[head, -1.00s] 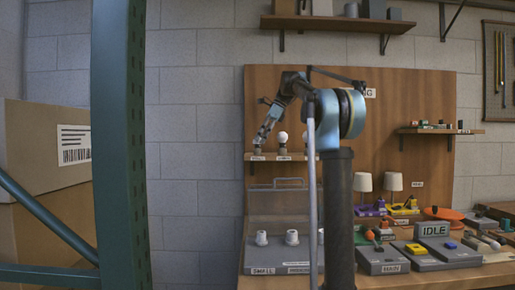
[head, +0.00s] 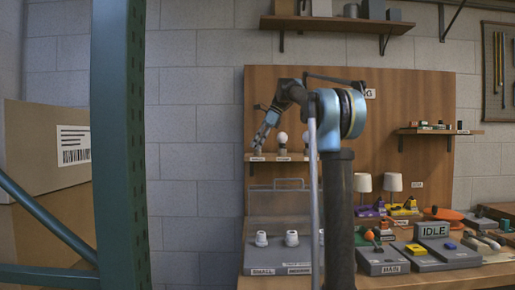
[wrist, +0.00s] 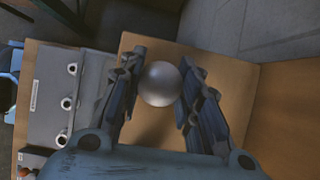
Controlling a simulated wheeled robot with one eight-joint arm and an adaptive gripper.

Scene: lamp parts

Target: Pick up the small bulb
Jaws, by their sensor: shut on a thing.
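My gripper (head: 258,147) reaches down at the left end of the small wall shelf (head: 262,159). In the wrist view, my gripper (wrist: 158,95) has its two dark fingers on either side of a round, pale bulb (wrist: 161,84) and is shut on it. The bulb's lower part and base are hidden below its globe. In the head view the held bulb is hidden or too small to make out. Another white bulb (head: 283,137) stands upright on the shelf just right of my gripper, with a further one partly behind my arm.
Below the shelf, a grey tray (head: 262,262) holds white sockets (head: 292,238). Two lamps with white shades (head: 392,182) and other parts crowd the bench to the right. A green post (head: 120,150) stands at the left.

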